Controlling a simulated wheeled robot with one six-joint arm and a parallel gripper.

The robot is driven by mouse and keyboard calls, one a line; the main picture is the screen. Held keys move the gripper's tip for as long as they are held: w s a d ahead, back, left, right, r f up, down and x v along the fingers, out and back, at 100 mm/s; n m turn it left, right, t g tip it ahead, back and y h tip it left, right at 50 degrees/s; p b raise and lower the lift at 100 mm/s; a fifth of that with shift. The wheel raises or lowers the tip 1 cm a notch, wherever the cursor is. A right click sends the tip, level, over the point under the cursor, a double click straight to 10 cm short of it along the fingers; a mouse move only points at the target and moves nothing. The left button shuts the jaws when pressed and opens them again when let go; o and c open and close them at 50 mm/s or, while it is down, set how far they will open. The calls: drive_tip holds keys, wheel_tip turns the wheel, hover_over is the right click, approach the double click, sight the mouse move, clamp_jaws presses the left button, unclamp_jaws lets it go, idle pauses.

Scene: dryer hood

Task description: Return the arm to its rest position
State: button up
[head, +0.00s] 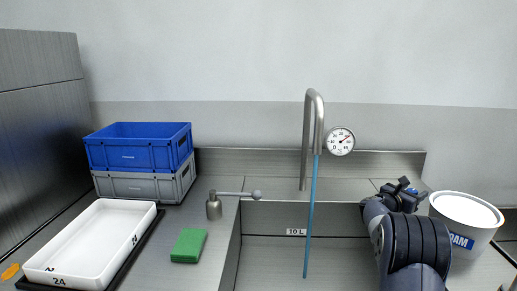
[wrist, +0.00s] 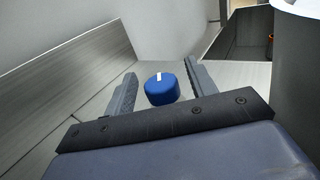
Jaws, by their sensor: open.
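My arm rises at the lower right of the head view, beside the white bucket. My gripper (head: 404,188) is at its end, over the right part of the steel counter's back edge. In the wrist view my gripper (wrist: 160,72) shows two dark ribbed fingers spread apart. A round blue piece (wrist: 161,91) with a white mark on top shows between the fingers, with a gap on either side. I cannot tell how far beyond the fingertips it sits. Some blue also shows by the gripper in the head view, partly hidden.
The white bucket (head: 466,210) stands close right of my arm. A sink basin (head: 265,219) with a tap (head: 314,108) and blue hose (head: 311,215) lies left of it. Farther left are a green sponge (head: 188,245), a white tray (head: 92,236) and stacked blue (head: 140,148) and grey (head: 135,184) crates.

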drive_tip(key=shift+w+r+m+g+h+p, duration=0.15)
drive_tip(key=shift+m+g+h+p, duration=0.65)
drive_tip(key=shift+m+g+p, duration=0.85)
drive_tip(key=shift+a+n+g+p, duration=0.25)
drive_tip(key=shift+a+g+p, duration=0.1)
drive_tip(key=shift+a+p, duration=0.05)
drive_tip(key=b+v, duration=0.1)
drive_tip(key=v, duration=0.8)
drive_tip(key=shift+s+a+b, duration=0.3)
drive_tip(key=shift+s, duration=0.05)
